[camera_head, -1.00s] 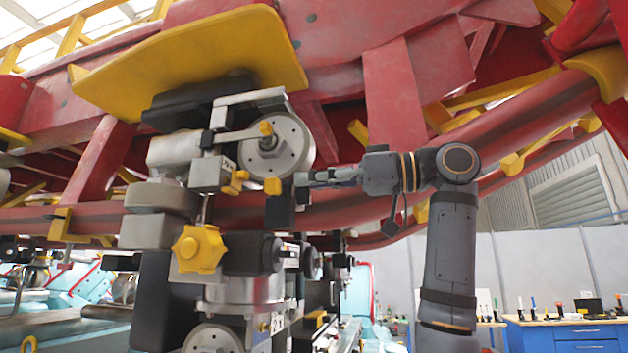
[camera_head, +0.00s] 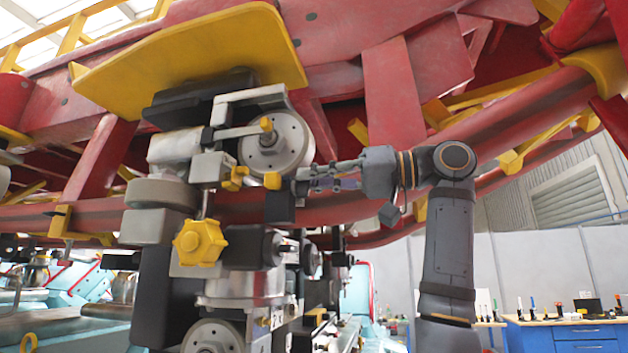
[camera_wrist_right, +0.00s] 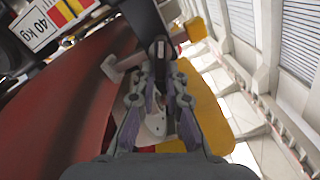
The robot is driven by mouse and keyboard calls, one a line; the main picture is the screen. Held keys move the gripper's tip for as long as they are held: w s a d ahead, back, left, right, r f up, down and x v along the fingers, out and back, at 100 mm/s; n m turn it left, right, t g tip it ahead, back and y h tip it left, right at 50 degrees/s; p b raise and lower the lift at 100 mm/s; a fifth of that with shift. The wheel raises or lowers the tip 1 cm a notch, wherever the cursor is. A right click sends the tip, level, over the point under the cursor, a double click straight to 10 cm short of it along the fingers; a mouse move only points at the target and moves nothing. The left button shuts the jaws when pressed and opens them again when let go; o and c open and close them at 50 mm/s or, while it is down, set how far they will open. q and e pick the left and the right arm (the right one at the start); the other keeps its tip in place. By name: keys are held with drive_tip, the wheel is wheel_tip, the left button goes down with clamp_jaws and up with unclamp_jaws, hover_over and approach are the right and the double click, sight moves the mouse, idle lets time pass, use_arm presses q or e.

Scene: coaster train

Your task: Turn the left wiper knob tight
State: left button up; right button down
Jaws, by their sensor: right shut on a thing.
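My right gripper (camera_head: 304,179) reaches in from the right at the wheel assembly under the red beam. Its fingers are closed around a small dark part, taken to be the left wiper knob (camera_wrist_right: 160,50), at the fingertips in the wrist view, where the gripper (camera_wrist_right: 160,78) also shows. The fingers cover most of it, so its shape and how tight it sits cannot be told. Just left of the fingertips in the head view are a small yellow block (camera_head: 272,181) and a black block (camera_head: 280,207). My left gripper is not in view.
A grey wheel disc (camera_head: 285,147) is above the fingertips. A yellow star-shaped knob (camera_head: 200,243) is lower left. A red tube (camera_head: 345,207) runs close behind the gripper. A blue workbench (camera_head: 560,335) stands far right; the space before it is open.

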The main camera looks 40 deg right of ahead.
drive_tip(key=m+b, duration=0.1)
drive_tip(key=m, duration=0.3)
drive_tip(key=f+m+b, duration=0.1)
drive_tip(key=m, duration=0.3)
drive_tip(key=d+m+b, duration=0.1)
drive_tip(key=m+b, duration=0.1)
drive_tip(key=m, duration=0.2)
drive_tip(key=shift+w+f+m, duration=0.3)
idle(0.4)
drive_tip(key=c, duration=1.4)
unclamp_jaws()
drive_tip(key=shift+f, duration=0.1)
drive_tip(key=v, duration=1.2)
drive_tip(key=shift+a, duration=0.1)
